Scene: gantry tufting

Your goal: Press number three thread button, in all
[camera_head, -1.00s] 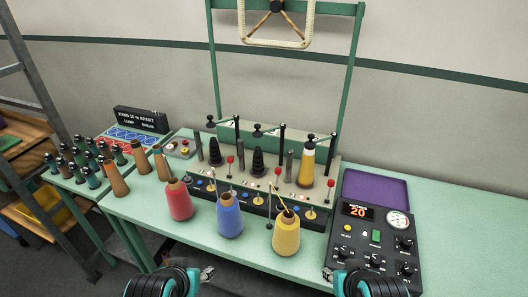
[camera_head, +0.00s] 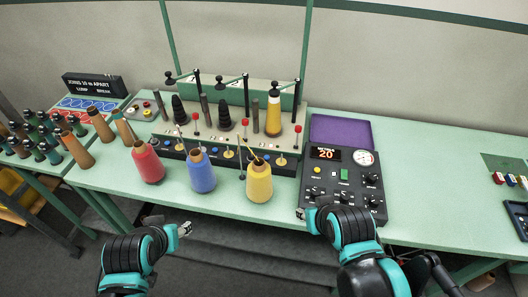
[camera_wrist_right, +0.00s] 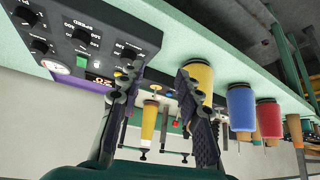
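The thread machine (camera_head: 228,145) stands on the green table, with three thread stations and a dark front panel (camera_head: 215,162) carrying small blue buttons and knobs. A yellow cone (camera_head: 273,117) sits on its right station. Any numbers by the buttons are too small to read; the yellow cone (camera_head: 259,182) in front partly hides the panel's right part. My right gripper (camera_head: 305,214) is at the table's front edge, by the control box's lower left corner. In the right wrist view its fingers (camera_wrist_right: 158,80) are apart and empty. My left gripper (camera_head: 186,229) is in front of the table edge, touching nothing.
Red (camera_head: 148,162) and blue (camera_head: 202,172) cones stand in front of the machine. A black control box (camera_head: 341,183) reading 20, with a purple tray (camera_head: 340,131) behind, is to the right. Brown cones (camera_head: 77,150) stand left. The table right of the box is largely clear.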

